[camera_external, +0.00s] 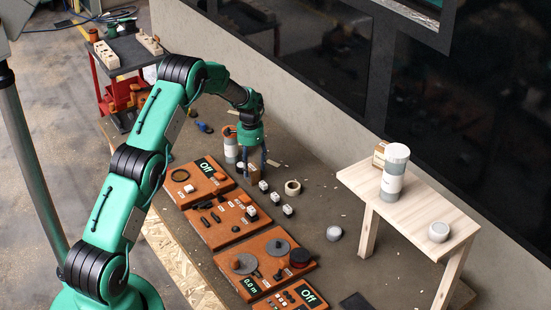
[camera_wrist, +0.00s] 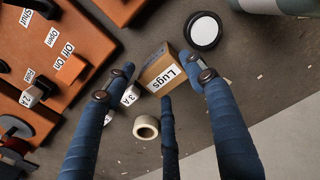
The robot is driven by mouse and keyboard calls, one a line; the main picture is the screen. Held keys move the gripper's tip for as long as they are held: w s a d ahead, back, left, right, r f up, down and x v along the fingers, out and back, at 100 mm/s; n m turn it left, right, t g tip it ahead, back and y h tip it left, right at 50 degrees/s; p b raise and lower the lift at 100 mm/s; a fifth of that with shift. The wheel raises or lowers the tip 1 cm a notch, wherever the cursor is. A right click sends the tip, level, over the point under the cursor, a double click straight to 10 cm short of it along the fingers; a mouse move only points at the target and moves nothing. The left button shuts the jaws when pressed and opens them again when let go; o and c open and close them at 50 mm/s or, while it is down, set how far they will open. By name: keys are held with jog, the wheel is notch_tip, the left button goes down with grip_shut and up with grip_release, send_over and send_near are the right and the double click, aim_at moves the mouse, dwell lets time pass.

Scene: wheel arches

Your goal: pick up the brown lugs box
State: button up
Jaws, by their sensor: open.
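The brown lugs box (camera_wrist: 158,72), with a white "Lugs" label on its side, sits on the workbench in the middle of the wrist view. In the external view it is a small brown shape (camera_external: 254,175) just below my gripper, partly hidden by the fingers. My gripper (camera_external: 256,158) points down over the bench. In the wrist view its blue fingers (camera_wrist: 164,80) are spread, with tips to the left, right and near side of the box. The gripper is open and holds nothing. I cannot tell whether the fingertips touch the box.
A tape roll (camera_wrist: 146,127), a white "3 A" block (camera_wrist: 130,96) and a black round container with a white top (camera_wrist: 203,30) lie close to the box. Orange panels (camera_external: 222,220) line the bench. A wooden stand (camera_external: 420,205) is at the right.

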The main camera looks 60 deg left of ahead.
aim_at(254, 179)
jog(key=shift+a+f, duration=0.15)
jog(key=shift+f, duration=2.45)
jog(key=c, duration=1.1)
